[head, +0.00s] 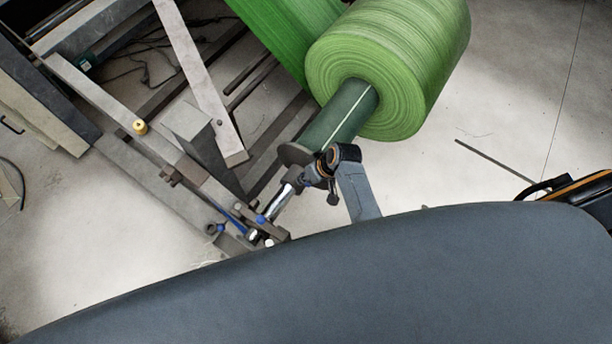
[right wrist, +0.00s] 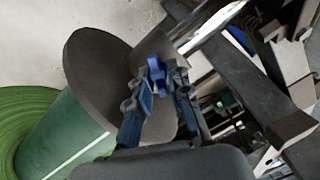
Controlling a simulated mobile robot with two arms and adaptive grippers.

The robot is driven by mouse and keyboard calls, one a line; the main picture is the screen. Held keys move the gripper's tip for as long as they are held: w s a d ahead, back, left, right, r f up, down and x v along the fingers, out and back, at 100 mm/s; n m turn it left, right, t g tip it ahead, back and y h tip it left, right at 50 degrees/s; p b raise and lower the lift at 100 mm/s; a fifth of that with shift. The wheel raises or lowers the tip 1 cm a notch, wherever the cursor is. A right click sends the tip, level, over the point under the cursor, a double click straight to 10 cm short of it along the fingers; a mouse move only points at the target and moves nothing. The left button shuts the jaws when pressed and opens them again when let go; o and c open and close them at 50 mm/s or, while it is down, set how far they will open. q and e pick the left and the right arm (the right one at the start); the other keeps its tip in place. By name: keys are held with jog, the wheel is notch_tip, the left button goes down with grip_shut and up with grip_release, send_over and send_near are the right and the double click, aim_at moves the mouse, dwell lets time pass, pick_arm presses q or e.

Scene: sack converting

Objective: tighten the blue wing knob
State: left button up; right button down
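The blue wing knob (right wrist: 158,73) shows in the right wrist view, beside the dark round flange at the end of the roll's core. My right gripper (right wrist: 166,72) has its two fingertips on either side of the knob, drawn in close, and the knob fills the gap between them. In the head view my right gripper (head: 310,178) is at the shaft end just below the flange; the knob is mostly hidden there by the fingers. My left gripper is not in view.
A large green roll (head: 395,65) on a dark green core (head: 340,118) lies above the gripper. The steel stand (head: 150,150) with its beams is to the left, with a shiny shaft (head: 277,203) close to the gripper. Open concrete floor lies to the right.

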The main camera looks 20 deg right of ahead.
dwell(0.3)
jog(key=m+p, duration=0.2)
jog(key=shift+d+r+m+y, duration=0.1)
jog(key=shift+r+m+y, duration=0.05)
jog(key=shift+m+y, duration=0.15)
jog(key=m+p, duration=0.1)
jog(key=m, duration=0.1)
jog(key=shift+d+m+p, duration=0.1)
jog(key=shift+m+p, duration=0.2)
jog(key=shift+p, duration=0.05)
jog(key=m+y+p, duration=0.1)
jog(key=m, duration=0.2)
jog(key=shift+m, duration=0.3)
jog(key=m+t+p, duration=0.1)
jog(key=m, duration=0.4)
jog(key=m+p, duration=0.1)
jog(key=m, duration=0.4)
jog(key=m+t+y+p, duration=0.1)
jog(key=m+p, duration=0.1)
jog(key=m, duration=0.3)
jog(key=shift+s+d+f+t, duration=0.1)
jog(key=shift+s+f+t, duration=0.2)
jog(key=shift+s+f, duration=0.1)
jog(key=shift+f+m+p, duration=0.1)
jog(key=shift+m+p, duration=0.3)
jog(key=shift+m, duration=1.5)
